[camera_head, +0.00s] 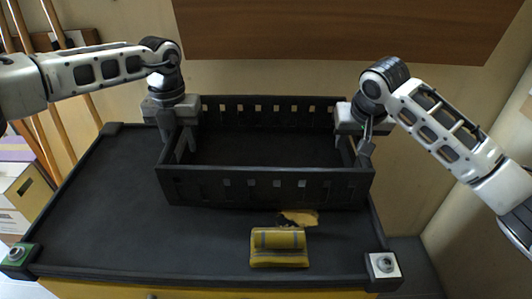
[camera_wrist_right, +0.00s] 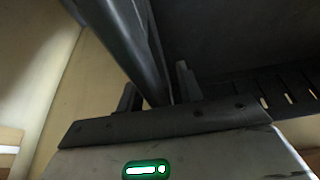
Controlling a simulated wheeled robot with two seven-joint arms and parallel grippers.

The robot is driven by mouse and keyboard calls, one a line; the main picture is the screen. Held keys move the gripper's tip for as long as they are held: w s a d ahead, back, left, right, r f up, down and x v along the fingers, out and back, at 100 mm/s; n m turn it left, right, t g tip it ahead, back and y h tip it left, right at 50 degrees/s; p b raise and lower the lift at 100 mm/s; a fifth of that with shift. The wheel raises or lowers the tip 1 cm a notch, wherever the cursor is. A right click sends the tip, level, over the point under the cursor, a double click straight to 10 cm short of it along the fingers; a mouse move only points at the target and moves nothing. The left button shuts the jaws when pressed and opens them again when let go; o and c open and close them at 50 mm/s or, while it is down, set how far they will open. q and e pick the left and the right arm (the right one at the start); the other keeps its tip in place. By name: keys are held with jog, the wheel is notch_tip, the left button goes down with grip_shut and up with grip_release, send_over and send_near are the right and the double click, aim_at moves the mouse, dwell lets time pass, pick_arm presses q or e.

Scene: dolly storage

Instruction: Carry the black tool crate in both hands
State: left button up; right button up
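The black tool crate (camera_head: 265,188) sits on the dark top of a cabinet, open side up, with slotted long walls. It looks empty. My left gripper (camera_head: 179,143) is at the crate's left end wall, pointing down, with its fingers spread around the rim. My right gripper (camera_head: 359,148) is at the right end wall, also pointing down. In the right wrist view, its two fingers (camera_wrist_right: 158,92) stand apart on either side of the crate's end wall (camera_wrist_right: 130,35), with no clear grip on it. The left fingertips are partly hidden by the crate.
A yellow and grey bundle (camera_head: 279,247) lies on the cabinet top (camera_head: 110,200) in front of the crate, with a small tan piece (camera_head: 298,217) behind it. The top left of the crate is clear. Wooden poles and boxes (camera_head: 22,190) stand at the left. Walls are close behind and right.

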pick_arm(q)
grip_shut()
pick_arm(e)
grip_shut()
pick_arm(q)
jog(key=shift+r, duration=0.15)
pick_arm(e)
jog(key=shift+r, duration=0.15)
